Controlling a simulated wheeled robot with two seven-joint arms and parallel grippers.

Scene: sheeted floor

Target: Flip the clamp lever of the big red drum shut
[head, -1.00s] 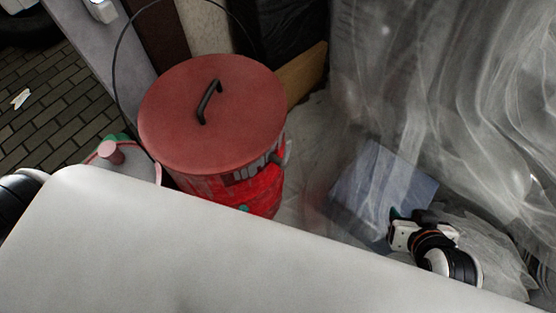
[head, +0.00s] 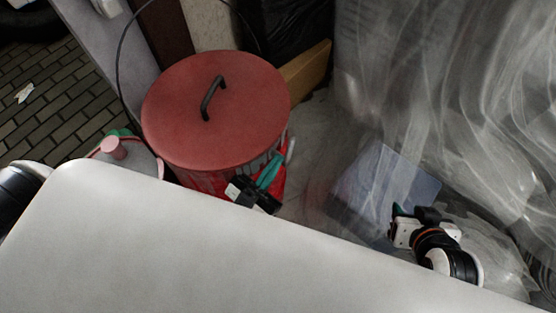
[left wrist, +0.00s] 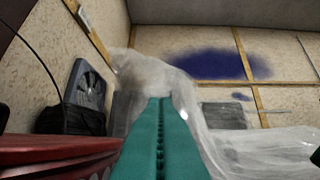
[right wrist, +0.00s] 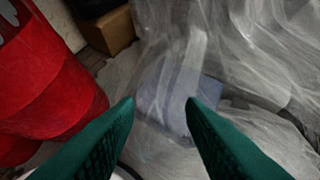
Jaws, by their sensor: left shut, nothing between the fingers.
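The big red drum (head: 215,110) stands upright with its dull red lid and black handle on top; its wall also shows in the right wrist view (right wrist: 45,75). A pale clamp lever (head: 290,150) sticks out at the drum's right side, partly hidden by my left gripper. My left gripper (head: 274,165) is at the drum's front right, just below the rim, its green fingers shut together and empty. In the left wrist view these fingers (left wrist: 160,110) point past the lid edge (left wrist: 60,150). My right gripper (right wrist: 160,103) is open and empty, right of the drum.
A smaller container with a pink knob (head: 113,148) stands left of the drum. Clear plastic sheeting (head: 450,90) hangs at right, above a bluish panel (head: 385,185) on the floor.

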